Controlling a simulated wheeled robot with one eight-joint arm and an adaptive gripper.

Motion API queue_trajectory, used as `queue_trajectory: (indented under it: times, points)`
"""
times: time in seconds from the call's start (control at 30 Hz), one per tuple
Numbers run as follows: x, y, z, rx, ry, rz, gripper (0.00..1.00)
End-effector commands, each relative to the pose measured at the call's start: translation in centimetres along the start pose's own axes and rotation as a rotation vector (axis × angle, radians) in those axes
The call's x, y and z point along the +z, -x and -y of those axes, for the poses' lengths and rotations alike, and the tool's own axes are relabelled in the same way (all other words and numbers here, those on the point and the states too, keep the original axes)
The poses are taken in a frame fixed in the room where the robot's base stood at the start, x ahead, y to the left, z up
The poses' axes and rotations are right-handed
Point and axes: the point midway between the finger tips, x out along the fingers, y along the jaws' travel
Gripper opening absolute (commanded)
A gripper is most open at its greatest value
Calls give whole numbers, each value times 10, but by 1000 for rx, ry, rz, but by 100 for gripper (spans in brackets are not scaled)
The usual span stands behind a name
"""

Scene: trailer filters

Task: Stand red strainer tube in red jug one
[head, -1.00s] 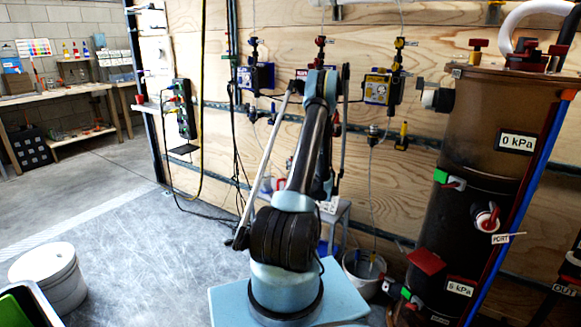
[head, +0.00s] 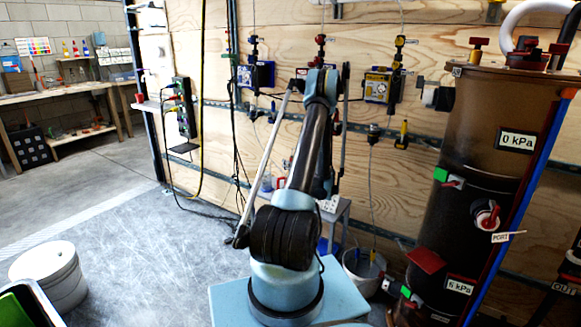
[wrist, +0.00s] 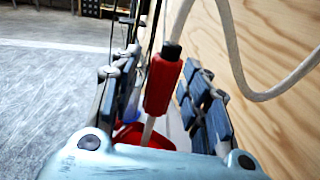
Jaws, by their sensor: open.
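The red strainer tube (wrist: 163,82) hangs upright in the wrist view, with a black collar on top and a pale hose rising from it. A thin pale stem comes out below it. My gripper (wrist: 162,66) is open, with one dark padded finger on each side of the tube. I cannot tell whether either finger touches it. A red jug (wrist: 128,133) shows partly below the tube, mostly hidden by my gripper body. I cannot tell whether the stem's lower end is inside it. In the head view my arm hides the gripper and the tube.
A plywood wall (head: 410,200) with valves and hoses stands close behind my arm. A large brown tank (head: 480,110) is at the right. A pale bucket (head: 362,270) stands near the wall. Open floor (head: 140,250) lies to the left, with a white tub (head: 55,275) on it.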

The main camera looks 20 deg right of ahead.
Motion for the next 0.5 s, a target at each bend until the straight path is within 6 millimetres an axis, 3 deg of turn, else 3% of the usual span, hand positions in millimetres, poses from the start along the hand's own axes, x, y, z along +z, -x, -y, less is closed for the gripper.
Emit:
queue_trajectory:
  times: [0.5]
  points:
    - [64, 1, 0, 0, 0, 0, 42]
